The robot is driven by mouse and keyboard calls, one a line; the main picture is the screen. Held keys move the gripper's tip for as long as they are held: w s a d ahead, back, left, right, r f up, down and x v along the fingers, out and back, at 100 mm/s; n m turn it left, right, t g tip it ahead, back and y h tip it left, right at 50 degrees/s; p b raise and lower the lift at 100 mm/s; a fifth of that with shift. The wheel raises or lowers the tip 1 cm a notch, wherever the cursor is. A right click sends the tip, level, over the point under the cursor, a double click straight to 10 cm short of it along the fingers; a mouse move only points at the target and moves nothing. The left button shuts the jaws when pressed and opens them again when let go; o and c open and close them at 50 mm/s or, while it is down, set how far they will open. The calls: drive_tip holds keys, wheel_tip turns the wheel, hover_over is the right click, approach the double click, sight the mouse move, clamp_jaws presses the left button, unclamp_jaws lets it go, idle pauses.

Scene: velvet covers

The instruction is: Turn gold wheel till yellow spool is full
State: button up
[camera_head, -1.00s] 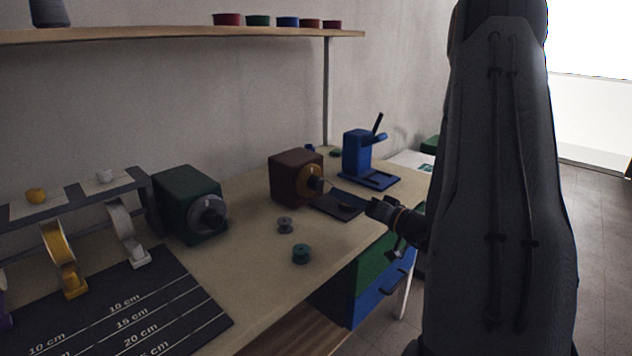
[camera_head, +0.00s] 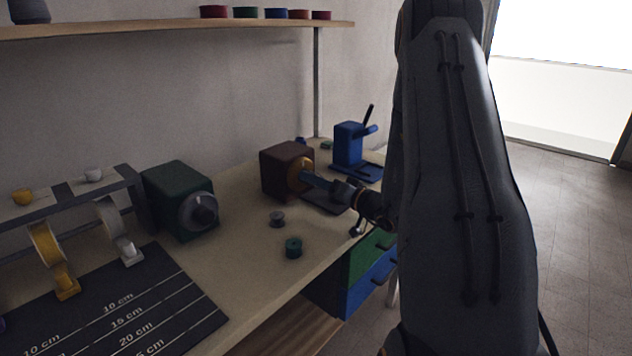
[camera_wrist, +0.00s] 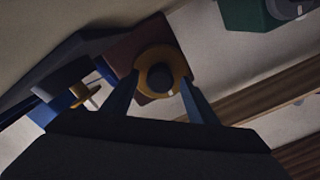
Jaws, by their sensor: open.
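The gold wheel (camera_head: 296,172) with a dark hub is on the front of a brown box (camera_head: 278,172) on the bench. In the wrist view the gold wheel (camera_wrist: 147,60) faces me between my finger tips. My gripper (camera_wrist: 159,78) is open, one blue finger on each side of the wheel's hub. I cannot tell whether the fingers touch the wheel.
A green box (camera_head: 172,192) with a grey wheel stands left of the brown box. A blue stand (camera_head: 348,146) is behind to the right. A ribbon rack is at left.

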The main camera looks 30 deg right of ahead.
drive_tip(key=c, duration=1.1)
drive_tip(key=shift+o, duration=0.2)
drive_tip(key=shift+m+b, duration=0.3)
drive_tip(key=shift+m, duration=0.1)
